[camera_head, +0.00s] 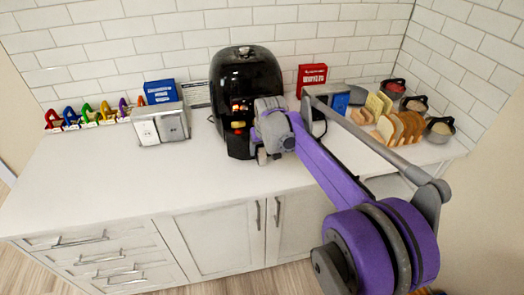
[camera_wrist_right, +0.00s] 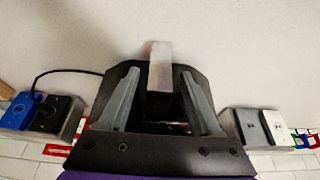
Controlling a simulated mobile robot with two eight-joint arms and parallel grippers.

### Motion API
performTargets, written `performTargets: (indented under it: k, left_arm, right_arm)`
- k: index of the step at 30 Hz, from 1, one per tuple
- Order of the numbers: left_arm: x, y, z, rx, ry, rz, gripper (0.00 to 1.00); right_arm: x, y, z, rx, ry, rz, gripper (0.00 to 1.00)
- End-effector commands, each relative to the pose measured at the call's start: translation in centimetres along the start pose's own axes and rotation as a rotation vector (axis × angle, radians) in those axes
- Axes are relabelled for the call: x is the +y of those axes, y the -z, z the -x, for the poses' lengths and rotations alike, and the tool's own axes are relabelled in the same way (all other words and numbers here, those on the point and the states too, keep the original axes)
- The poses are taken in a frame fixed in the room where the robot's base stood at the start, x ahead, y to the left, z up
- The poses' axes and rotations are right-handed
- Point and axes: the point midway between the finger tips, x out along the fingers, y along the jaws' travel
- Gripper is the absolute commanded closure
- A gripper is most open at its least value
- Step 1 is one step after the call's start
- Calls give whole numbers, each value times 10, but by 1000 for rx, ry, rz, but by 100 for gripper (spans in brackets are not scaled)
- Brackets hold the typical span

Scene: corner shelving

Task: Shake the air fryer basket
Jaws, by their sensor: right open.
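The black air fryer (camera_head: 245,80) stands upright against the tiled wall, with red and yellow food showing in its front. Its lower right front, including the basket handle, is hidden behind my right gripper (camera_head: 263,152) in the head view. In the right wrist view, which looks upside down, the pale handle (camera_wrist_right: 160,65) sticks out from the dark fryer body (camera_wrist_right: 135,75). The two grey fingers of my right gripper (camera_wrist_right: 160,95) stand open on either side of the handle, with gaps visible. The basket appears to be in the fryer. My left gripper is not in view.
A grey socket box (camera_head: 160,125) and colourful clips (camera_head: 90,117) stand left of the fryer. To the right are a red box (camera_head: 312,77), bread slices in a rack (camera_head: 400,127) and several dark bowls (camera_head: 439,130). The counter's front left (camera_head: 150,180) is clear.

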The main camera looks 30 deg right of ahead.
Motion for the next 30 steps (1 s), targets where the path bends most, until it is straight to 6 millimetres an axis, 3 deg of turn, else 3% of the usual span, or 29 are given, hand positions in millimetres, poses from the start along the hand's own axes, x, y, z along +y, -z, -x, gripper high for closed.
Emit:
performTargets:
  k: [9, 13, 18, 27, 30]
  left_arm:
    - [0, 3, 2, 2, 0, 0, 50]
    - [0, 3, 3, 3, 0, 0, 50]
    - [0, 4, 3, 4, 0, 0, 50]
    - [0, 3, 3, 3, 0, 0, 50]
    - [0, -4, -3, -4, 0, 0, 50]
  right_arm:
    - [0, 0, 65, 0, 0, 0, 35]
    - [0, 0, 83, 0, 0, 0, 35]
    - [0, 0, 93, 0, 0, 0, 35]
    - [0, -1, 94, 0, 0, 0, 35]
    - [0, -12, 93, -3, -1, 0, 35]
